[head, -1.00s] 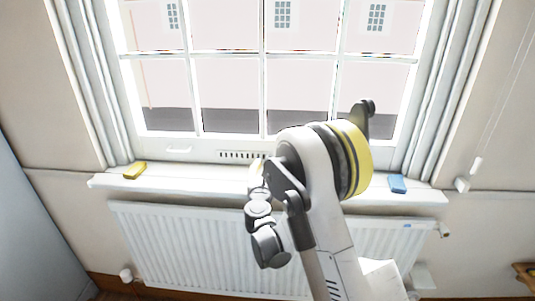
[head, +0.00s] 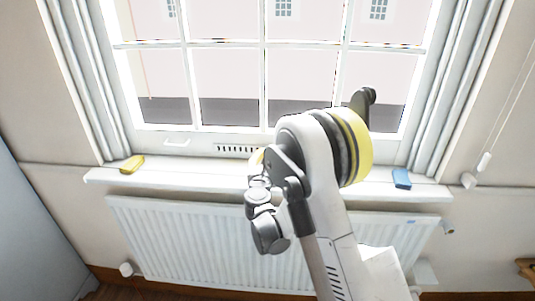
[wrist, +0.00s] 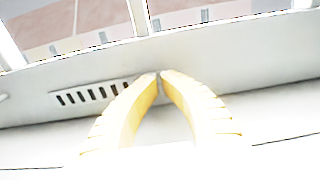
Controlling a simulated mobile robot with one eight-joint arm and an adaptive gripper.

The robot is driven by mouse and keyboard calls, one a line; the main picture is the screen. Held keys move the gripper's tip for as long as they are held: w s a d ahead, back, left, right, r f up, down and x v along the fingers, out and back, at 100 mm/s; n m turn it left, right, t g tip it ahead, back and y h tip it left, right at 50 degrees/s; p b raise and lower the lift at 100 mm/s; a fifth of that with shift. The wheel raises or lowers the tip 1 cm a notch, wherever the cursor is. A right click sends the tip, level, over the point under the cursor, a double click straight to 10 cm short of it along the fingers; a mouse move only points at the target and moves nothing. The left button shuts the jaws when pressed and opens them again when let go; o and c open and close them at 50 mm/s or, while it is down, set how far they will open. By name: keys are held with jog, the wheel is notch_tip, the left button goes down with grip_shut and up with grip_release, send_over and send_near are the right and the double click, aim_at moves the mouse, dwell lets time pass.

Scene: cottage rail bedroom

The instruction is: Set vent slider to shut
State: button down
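The vent (head: 238,149) is a row of dark slots in the white bottom rail of the window, and it also shows in the wrist view (wrist: 95,93). My gripper's yellow fingers (wrist: 159,74) reach up to the rail just right of the slots. Their tips come together with only a thin gap, and no held thing can be made out between them. A separate slider knob cannot be made out; the fingertips may hide it. In the head view only a bit of a yellow finger (head: 256,159) shows past my arm, at the vent's right end.
A yellow object (head: 132,164) lies on the left of the white sill (head: 205,178), and a blue one (head: 401,178) on its right. A white handle (head: 177,143) is on the rail left of the vent. A radiator (head: 180,240) hangs below.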

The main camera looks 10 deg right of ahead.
jog(key=shift+w+a, duration=0.2)
jog(key=shift+a, duration=0.4)
jog(key=shift+w+a, duration=0.2)
jog(key=shift+a, duration=0.35)
jog(key=c, duration=1.6)
grip_release()
jog(key=v, duration=0.7)
jog(key=shift+s+r, duration=0.1)
jog(key=shift+s, duration=0.15)
